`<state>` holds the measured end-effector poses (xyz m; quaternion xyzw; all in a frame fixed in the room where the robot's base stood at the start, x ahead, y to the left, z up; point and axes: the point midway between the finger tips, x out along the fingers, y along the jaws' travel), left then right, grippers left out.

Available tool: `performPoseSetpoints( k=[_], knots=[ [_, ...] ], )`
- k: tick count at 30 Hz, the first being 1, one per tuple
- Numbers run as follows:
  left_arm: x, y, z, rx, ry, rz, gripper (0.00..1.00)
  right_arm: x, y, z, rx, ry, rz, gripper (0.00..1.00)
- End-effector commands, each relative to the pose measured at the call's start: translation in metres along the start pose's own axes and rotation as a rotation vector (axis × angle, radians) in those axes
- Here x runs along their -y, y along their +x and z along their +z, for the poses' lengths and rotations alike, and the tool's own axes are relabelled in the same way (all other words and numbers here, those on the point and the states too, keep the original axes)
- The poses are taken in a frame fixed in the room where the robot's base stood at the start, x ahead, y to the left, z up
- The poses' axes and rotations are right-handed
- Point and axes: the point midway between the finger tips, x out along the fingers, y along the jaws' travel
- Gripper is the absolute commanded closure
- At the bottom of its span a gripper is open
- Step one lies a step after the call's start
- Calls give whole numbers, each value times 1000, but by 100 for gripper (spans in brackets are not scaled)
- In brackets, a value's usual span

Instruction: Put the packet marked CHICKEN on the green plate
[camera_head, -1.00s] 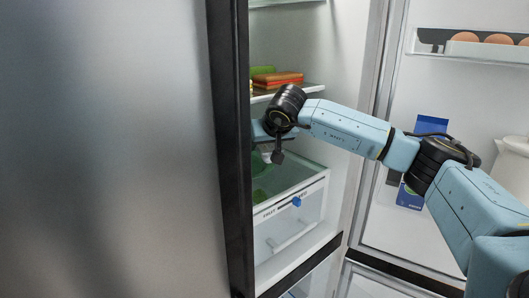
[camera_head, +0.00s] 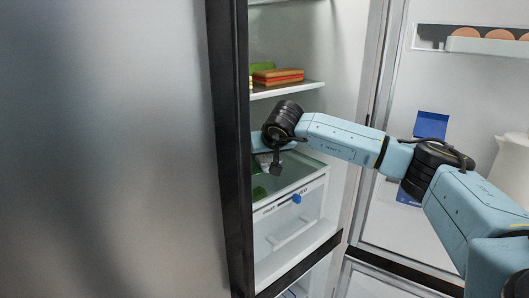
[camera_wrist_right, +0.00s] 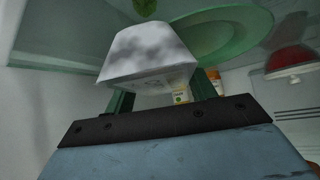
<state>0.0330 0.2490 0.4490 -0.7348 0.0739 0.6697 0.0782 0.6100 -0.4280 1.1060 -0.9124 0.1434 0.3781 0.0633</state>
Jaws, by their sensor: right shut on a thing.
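My right gripper (camera_wrist_right: 163,88) is shut on a pale grey-white packet (camera_wrist_right: 148,52) in the right wrist view. The packet sits between the two green fingers and hides their tips; no marking on it can be read. The green plate (camera_wrist_right: 238,32) shows behind the packet, to its upper right; I cannot tell whether they touch. In the head view my right arm reaches into the open fridge below the upper shelf, and the fingers are hidden behind the dark door edge. My left gripper is not in view.
The closed door (camera_head: 100,150) fills the left. The upper shelf (camera_head: 290,90) holds a red and orange stack (camera_head: 278,76). A drawer (camera_head: 292,225) with a blue clip (camera_head: 296,198) is below. The right door holds eggs (camera_head: 499,34) and a blue carton (camera_head: 431,125). A red object (camera_wrist_right: 292,60) stands beyond the plate.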

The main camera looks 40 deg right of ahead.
Motion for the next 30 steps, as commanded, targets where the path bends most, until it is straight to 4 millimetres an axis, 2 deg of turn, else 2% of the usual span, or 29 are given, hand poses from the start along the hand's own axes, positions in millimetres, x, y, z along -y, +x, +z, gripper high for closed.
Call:
performPoseSetpoints(
  k=[6, 7, 12, 23, 25, 30],
  knots=[
    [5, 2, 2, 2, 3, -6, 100, 0, 2, 2, -3, 1, -1, 80],
    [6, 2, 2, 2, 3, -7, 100, 0, 3, 3, -1, 0, 0, 43],
    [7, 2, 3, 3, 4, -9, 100, 0, 3, 3, -1, 0, 0, 23],
    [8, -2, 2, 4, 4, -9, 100, 0, -2, -2, -2, 0, 0, 23],
    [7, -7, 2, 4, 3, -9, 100, 0, -9, -10, -3, 0, -1, 23],
    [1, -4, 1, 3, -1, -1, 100, 0, -40, -7, -5, -2, -2, 23]
  ],
)
